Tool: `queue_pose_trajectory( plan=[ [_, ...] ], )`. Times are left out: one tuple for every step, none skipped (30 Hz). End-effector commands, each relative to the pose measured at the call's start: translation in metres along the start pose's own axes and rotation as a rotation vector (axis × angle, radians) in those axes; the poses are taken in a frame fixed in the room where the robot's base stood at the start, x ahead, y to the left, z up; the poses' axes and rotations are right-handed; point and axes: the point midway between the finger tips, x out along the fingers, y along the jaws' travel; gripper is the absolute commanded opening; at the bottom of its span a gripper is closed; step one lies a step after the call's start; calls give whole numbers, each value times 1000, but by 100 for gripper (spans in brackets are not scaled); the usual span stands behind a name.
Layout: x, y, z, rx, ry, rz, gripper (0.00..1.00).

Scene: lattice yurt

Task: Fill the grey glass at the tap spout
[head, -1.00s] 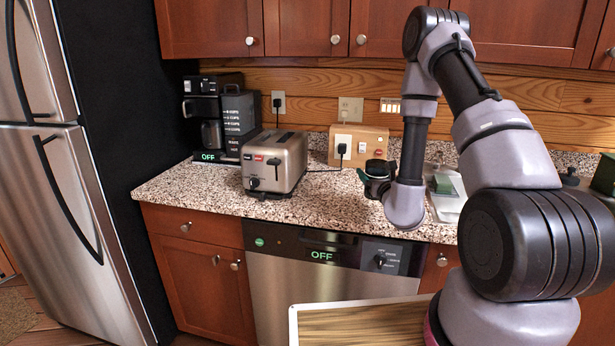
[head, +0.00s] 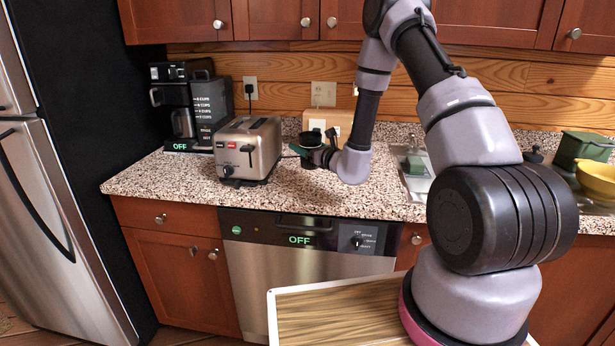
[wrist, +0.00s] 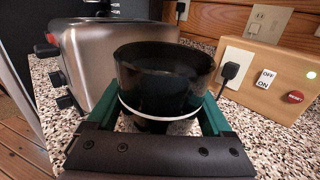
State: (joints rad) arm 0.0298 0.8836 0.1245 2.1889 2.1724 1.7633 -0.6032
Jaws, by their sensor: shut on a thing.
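The grey glass (wrist: 165,75) is dark and see-through, with a pale band low around it. It stands about upright between the green fingers of my gripper (wrist: 160,118), which is shut on it. In the head view the glass (head: 311,138) is over the counter, right of the toaster and in front of the wooden socket box. My gripper (head: 308,155) is partly hidden behind the glass and my wrist there. I cannot tell whether the glass holds any liquid. No tap spout can be made out in either view.
The steel toaster (head: 247,150) is close on the left; the wooden box (wrist: 262,85) with switches and a plug is behind right. A pale tray with a green block (head: 414,165), a green box (head: 583,150) and a yellow bowl (head: 598,178) are farther right. Cabinets hang above.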

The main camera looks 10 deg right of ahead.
Motion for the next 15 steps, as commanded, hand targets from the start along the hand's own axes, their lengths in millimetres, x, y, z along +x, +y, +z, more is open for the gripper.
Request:
queue_pose_trajectory(
  plan=[
    [0,0,-12,2,3,0,17],
    [0,0,-17,2,3,0,17],
    [0,0,-22,2,1,-1,17],
    [0,0,-26,1,1,-1,17],
    [0,0,-29,1,1,0,17],
    [0,0,-32,1,0,0,17],
    [0,0,-33,1,0,1,17],
    [0,0,-35,1,0,1,17],
    [0,0,-38,1,0,0,17],
    [0,0,-41,1,0,0,17],
    [0,0,-44,1,0,0,17],
    [0,0,-50,0,1,0,17],
    [0,0,-56,1,2,0,17],
    [0,0,-60,2,1,-1,17],
    [0,0,-66,2,2,0,17]
  ],
)
